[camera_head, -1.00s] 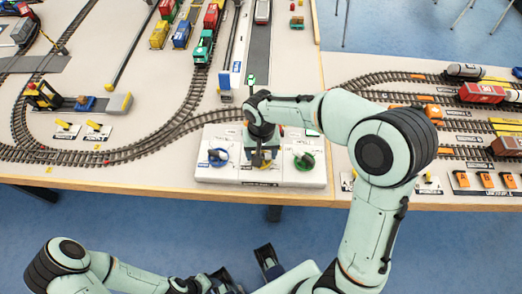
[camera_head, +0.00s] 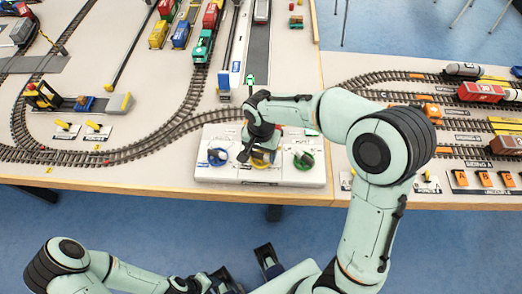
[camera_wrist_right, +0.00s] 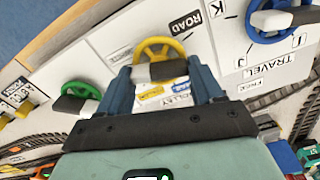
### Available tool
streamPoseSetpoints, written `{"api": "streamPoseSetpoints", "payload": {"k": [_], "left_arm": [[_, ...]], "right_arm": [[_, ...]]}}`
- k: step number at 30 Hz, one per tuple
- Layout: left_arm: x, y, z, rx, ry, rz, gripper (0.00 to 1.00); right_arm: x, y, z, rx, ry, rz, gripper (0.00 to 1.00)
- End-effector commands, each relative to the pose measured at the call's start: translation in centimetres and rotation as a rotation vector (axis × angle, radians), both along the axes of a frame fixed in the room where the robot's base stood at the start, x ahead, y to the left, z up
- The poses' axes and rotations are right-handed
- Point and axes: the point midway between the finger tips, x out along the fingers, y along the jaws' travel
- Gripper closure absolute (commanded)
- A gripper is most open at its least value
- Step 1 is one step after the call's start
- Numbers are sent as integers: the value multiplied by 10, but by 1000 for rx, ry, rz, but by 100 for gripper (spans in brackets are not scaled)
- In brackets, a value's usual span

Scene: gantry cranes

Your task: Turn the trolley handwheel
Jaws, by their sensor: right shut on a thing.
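The trolley handwheel (camera_wrist_right: 149,45) is a yellow ring with a black and white bar across it. It lies in the middle of a white console (camera_head: 213,178), between a blue handwheel (camera_head: 217,156) and a green one (camera_head: 304,160). My right gripper (camera_wrist_right: 162,72) is shut on the trolley handwheel's bar, one finger at each end. In the head view the right gripper (camera_head: 257,150) covers much of the yellow wheel (camera_head: 262,158). The trolley label is partly hidden. My left gripper (camera_head: 247,272) is open and empty, in front of the table's edge.
In the wrist view the blue handwheel (camera_wrist_right: 268,30) and green handwheel (camera_wrist_right: 78,103) stand close on either side. Model tracks and a green locomotive (camera_head: 202,47) lie behind the console. A signal-sized blue block (camera_head: 224,90) stands near its back. Floor is clear in front.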

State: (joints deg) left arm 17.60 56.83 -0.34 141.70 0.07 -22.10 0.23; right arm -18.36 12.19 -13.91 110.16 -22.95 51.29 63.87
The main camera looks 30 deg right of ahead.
Motion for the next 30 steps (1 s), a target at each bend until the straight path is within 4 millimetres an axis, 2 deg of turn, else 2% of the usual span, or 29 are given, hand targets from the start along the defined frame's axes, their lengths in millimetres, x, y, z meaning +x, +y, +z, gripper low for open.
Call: {"api": "streamPoseSetpoints", "payload": {"k": [5, 6, 8, 9, 17, 20, 23, 30], "left_arm": [[0, 0, 0, 0, 0, 0, 57], [0, 0, 0, 0, 0, 0, 57], [0, 0, 0, 0, 0, 0, 57], [0, 0, 0, 0, 0, 0, 57], [0, 0, 0, 0, 0, 0, 57], [0, 0, 1, 0, 0, 0, 57], [1, 0, 3, 0, -1, 0, 57], [3, 0, 12, 0, -4, 0, 57]], "right_arm": [[1, -1, 1, 1, -3, -7, 64], [1, -1, 1, 1, -3, -7, 31], [1, -1, 1, 1, -3, -6, 11], [1, -1, 1, 1, -3, -6, 8], [0, 0, 1, 1, -2, -3, 8], [1, 0, 7, 1, -4, -3, 8], [1, 0, 20, 2, -5, -2, 8], [1, 0, 75, 3, -7, -3, 8]]}}
